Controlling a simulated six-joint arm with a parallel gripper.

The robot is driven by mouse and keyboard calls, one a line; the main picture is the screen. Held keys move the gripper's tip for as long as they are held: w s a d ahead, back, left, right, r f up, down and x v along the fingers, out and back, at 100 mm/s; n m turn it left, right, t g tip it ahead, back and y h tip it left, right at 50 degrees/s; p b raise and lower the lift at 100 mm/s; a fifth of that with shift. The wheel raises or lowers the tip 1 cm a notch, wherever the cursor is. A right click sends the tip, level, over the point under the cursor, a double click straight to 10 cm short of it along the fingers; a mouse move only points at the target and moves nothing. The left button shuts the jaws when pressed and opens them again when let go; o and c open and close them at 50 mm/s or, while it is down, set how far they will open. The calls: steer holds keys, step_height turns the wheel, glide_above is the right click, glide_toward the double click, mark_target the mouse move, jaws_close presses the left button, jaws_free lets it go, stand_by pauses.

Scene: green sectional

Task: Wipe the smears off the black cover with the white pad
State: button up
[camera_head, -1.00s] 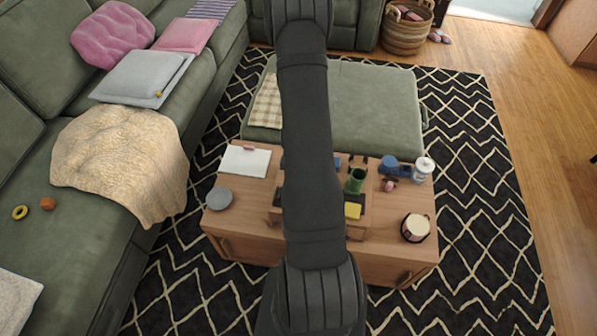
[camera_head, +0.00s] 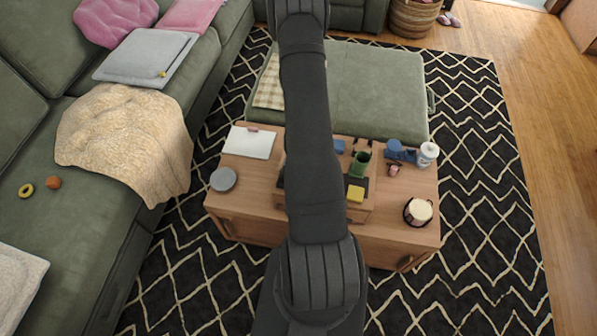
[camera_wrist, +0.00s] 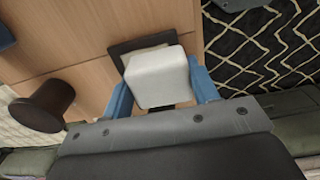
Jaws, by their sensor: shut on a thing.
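My gripper (camera_wrist: 162,88) is shut on the white pad (camera_wrist: 157,76), with a blue finger on each side of it. The pad is a pale block. A flat dark piece (camera_wrist: 122,49), which looks like the black cover, lies just beyond and partly under the pad in the wrist view. A pale beige patch shows on it beside the pad and may be a smear. I cannot tell whether the pad touches the cover. In the head view my arm hides the gripper, the pad and at least part of the cover.
The wooden table (camera_head: 250,205) holds a green cup (camera_head: 361,163), a yellow block (camera_head: 355,194), a grey disc (camera_head: 223,179), a white sheet (camera_head: 250,142), a white bottle (camera_head: 427,155) and a dark-rimmed round container (camera_head: 418,212). A brown round object (camera_wrist: 45,105) stands left in the wrist view.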

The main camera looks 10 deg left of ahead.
steer(key=shift+s, duration=0.3)
steer(key=shift+w+r, duration=0.15)
steer(key=shift+w, duration=1.5)
steer(key=shift+s, duration=1.65)
steer(key=shift+w, duration=1.05)
steer(key=shift+w+f, duration=0.25)
steer(key=shift+w, duration=0.1)
steer(key=shift+w+r, duration=0.15)
steer(key=shift+w, duration=0.25)
steer(key=shift+s+f, duration=0.2)
steer(key=shift+s, duration=0.65)
steer(key=shift+s+r, duration=0.15)
steer(key=shift+s, duration=0.95)
steer(key=w, duration=0.4)
steer(key=shift+w, duration=0.1)
steer(key=shift+s, duration=2.05)
steer(key=shift+r, duration=4.15)
